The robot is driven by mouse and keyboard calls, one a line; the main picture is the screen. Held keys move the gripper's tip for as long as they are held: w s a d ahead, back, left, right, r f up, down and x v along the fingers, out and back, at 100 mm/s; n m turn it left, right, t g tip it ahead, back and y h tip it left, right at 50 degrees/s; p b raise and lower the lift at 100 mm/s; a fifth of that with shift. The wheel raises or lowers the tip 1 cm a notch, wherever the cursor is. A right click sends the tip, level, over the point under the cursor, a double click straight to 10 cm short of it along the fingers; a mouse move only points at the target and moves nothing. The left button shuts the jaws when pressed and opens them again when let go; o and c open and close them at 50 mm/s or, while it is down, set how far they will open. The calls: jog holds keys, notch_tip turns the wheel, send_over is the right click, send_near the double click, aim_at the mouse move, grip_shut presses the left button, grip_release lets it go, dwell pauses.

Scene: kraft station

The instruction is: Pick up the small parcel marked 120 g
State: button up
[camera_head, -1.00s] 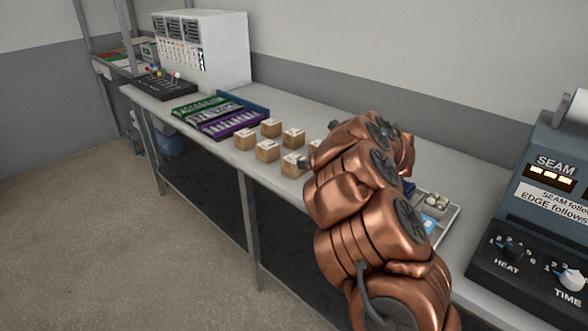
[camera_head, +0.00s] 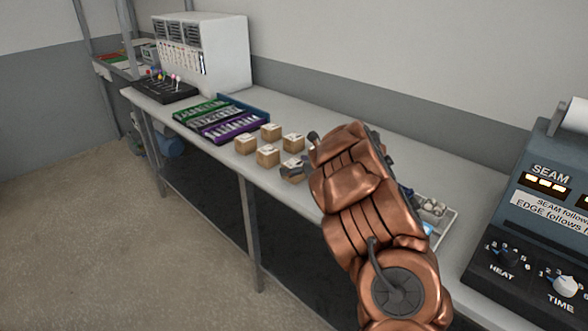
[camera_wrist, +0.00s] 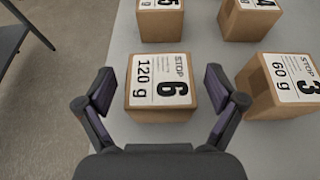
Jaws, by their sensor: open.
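The small parcel marked 120 g (camera_wrist: 158,90) is a brown box with a white label reading STOP 6 and 120 g. In the wrist view it sits on the bench between the two fingers of my gripper (camera_wrist: 166,92). The fingers are open, one to each side of it, with a gap at both sides. In the head view my gripper (camera_head: 303,160) is over the near row of parcels, and my arm hides part of that area. I cannot tell from the wrist view how high the fingertips are above the bench.
A parcel marked 60 g (camera_wrist: 283,85) stands close to the right finger. Two more parcels (camera_wrist: 160,18) (camera_wrist: 250,18) stand beyond. On the bench (camera_head: 225,155) are colored racks (camera_head: 222,117) and a white cabinet (camera_head: 205,55). The seam machine (camera_head: 540,220) stands at right.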

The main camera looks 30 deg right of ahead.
jog(key=shift+w, duration=0.15)
jog(key=c, duration=1.3)
